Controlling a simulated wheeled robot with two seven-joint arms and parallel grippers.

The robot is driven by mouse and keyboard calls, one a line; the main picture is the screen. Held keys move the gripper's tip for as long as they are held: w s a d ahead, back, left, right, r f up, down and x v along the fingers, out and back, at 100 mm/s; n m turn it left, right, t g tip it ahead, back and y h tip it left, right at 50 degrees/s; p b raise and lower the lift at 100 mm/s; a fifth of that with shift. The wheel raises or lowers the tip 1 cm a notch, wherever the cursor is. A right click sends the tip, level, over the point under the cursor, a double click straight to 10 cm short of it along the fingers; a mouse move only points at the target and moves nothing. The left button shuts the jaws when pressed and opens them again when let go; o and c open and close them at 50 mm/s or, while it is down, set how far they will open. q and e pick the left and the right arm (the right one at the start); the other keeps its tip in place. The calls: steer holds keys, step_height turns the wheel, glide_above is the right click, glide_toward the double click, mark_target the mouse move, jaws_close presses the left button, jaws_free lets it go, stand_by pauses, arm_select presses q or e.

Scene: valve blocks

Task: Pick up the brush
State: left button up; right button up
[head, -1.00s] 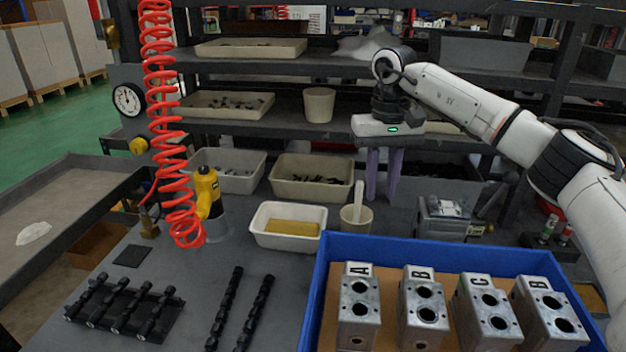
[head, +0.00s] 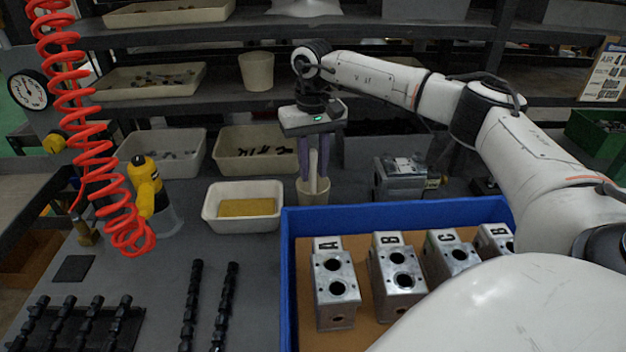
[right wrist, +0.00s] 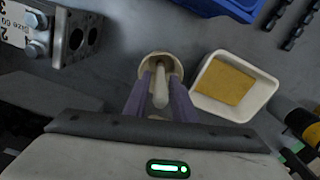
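The brush (head: 313,170) stands upright in a beige cup (head: 304,194), with its pale handle up; its lower end is hidden in the cup. My right gripper (head: 314,167) points down above the cup with its purple fingers on either side of the handle. In the right wrist view, the handle (right wrist: 160,88) shows between the two fingers (right wrist: 161,90), with gaps beside it, and the cup (right wrist: 147,68) lies just beyond. The right gripper looks open, not closed on the handle. My left gripper is not in view.
A white tray with a yellow sponge (head: 247,207) stands left of the cup. A blue crate (head: 290,270) of metal valve blocks (head: 336,290) is in front. A metal block (head: 402,178) stands to the right.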

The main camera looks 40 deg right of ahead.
step_height(320, 180, down, 2)
steer(key=shift+f, duration=0.1)
jaws_close()
